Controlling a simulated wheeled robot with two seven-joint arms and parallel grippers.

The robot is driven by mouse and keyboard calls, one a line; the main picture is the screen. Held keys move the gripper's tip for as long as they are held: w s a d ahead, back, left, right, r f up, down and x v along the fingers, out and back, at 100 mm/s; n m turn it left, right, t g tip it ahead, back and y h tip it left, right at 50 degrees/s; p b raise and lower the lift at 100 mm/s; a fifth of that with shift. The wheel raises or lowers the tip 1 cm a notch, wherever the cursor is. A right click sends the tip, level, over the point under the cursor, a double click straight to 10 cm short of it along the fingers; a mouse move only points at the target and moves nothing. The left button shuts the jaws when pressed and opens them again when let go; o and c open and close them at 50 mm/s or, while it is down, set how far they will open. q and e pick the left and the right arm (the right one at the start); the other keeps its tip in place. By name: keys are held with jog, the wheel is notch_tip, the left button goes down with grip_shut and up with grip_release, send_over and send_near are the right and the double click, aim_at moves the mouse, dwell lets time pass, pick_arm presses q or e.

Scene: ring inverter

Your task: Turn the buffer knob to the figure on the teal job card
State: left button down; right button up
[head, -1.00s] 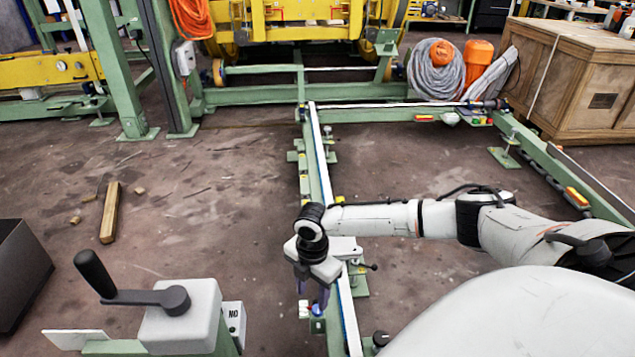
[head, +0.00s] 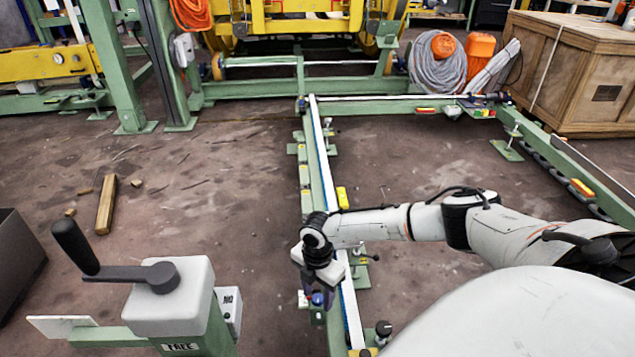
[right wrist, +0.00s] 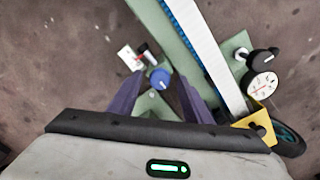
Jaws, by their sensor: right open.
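A small blue knob (head: 318,299) sits on a green bracket beside the conveyor rail, and it shows in the right wrist view (right wrist: 160,78). Whether this is the buffer knob, I cannot tell from any label. My right gripper (head: 320,290) is above it with fingers pointing down. In the right wrist view the purple fingers (right wrist: 158,98) are open, with the blue knob between and just beyond their tips. I see no hold on it. No teal job card can be made out. My left gripper is not in view.
A round dial (right wrist: 262,86) with a black knob stands across the white-and-blue rail (head: 322,170). A grey block with a black crank (head: 75,248) stands front left. A wooden beam (head: 106,205) lies on the floor. A wooden crate (head: 570,75) is back right.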

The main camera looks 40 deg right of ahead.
jog(key=shift+c, duration=0.4)
jog(key=c, duration=1)
jog(key=shift+r, duration=0.1)
